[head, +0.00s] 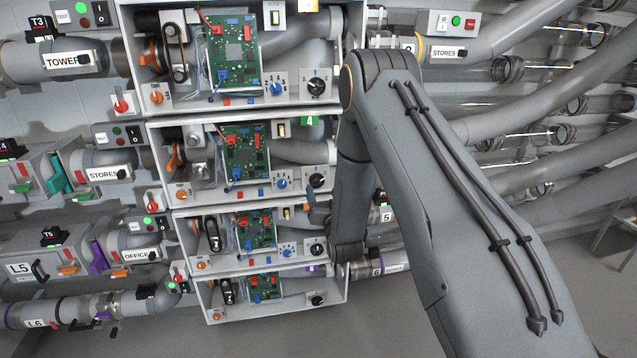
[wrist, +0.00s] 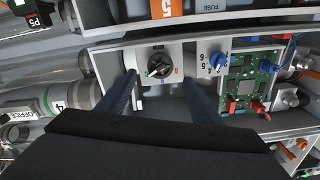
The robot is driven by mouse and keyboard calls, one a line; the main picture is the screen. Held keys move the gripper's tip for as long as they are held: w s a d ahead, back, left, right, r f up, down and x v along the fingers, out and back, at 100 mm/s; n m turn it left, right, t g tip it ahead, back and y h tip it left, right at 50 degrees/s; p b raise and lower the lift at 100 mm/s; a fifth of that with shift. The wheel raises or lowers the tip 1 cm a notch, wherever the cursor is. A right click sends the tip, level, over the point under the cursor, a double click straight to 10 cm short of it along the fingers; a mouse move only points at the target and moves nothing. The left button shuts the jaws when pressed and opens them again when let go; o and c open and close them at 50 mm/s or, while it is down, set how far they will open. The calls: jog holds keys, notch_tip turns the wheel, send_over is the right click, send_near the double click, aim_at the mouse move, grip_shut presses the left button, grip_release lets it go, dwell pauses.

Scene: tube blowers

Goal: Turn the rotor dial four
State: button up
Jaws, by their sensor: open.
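A round black dial (wrist: 159,64) on a white panel is in the middle of the wrist view. A tube marked 4 (wrist: 57,98) stands left of it. My gripper (wrist: 158,76) is open and empty, with one dark finger on each side of the dial. I cannot tell whether either finger touches it. In the head view, the black dial (head: 316,181) sits at the right end of the unit under the green 4 label (head: 309,122). My gripper is mostly hidden behind my arm there.
A blue dial (wrist: 217,58) and a green circuit board (wrist: 250,78) lie right of my fingers in the wrist view. An orange 5 label (wrist: 168,8) is above. Several stacked units and grey tubes crowd the head view.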

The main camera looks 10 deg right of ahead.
aim_at(317, 182)
jog(key=w+p, duration=0.1)
jog(key=w, duration=0.6)
jog(key=c, duration=1.1)
jog(key=n+b, duration=0.3)
jog(key=n, duration=0.3)
jog(key=shift+a+f+n, duration=0.1)
jog(key=shift+f+n, duration=0.05)
jog(key=shift+n, duration=0.15)
jog(key=n+b, duration=0.2)
jog(key=n, duration=0.3)
